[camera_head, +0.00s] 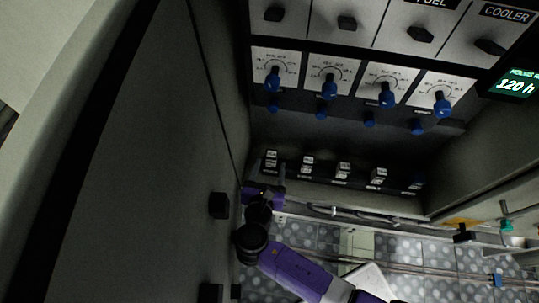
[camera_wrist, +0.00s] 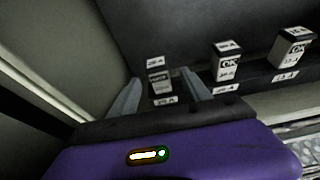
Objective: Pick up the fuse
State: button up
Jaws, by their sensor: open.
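A row of small block fuses with white labels sits on a dark ledge. The leftmost fuse (camera_head: 271,155) shows just above my gripper (camera_head: 265,184) in the head view. In the wrist view this fuse (camera_wrist: 160,80) appears between the two grey fingers of my gripper (camera_wrist: 162,92), which are spread apart. I cannot tell whether the fingertips reach around it or stop short of it.
Blue knobs (camera_head: 329,90) line the panel above the ledge. A grey door or wall (camera_head: 130,170) with a black latch block (camera_head: 219,205) stands close on the left. Pipes (camera_head: 350,218) run below the ledge. A lit display (camera_head: 516,85) is at the upper right.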

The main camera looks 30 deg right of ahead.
aim_at(273, 151)
jog(key=shift+w+d, duration=0.1)
jog(key=shift+w, duration=0.15)
jog(key=b+x, duration=0.1)
jog(key=x, duration=0.6)
jog(key=shift+w+d+b, duration=0.1)
jog(key=shift+w+b, duration=0.05)
jog(key=shift+b, duration=0.2)
grip_shut()
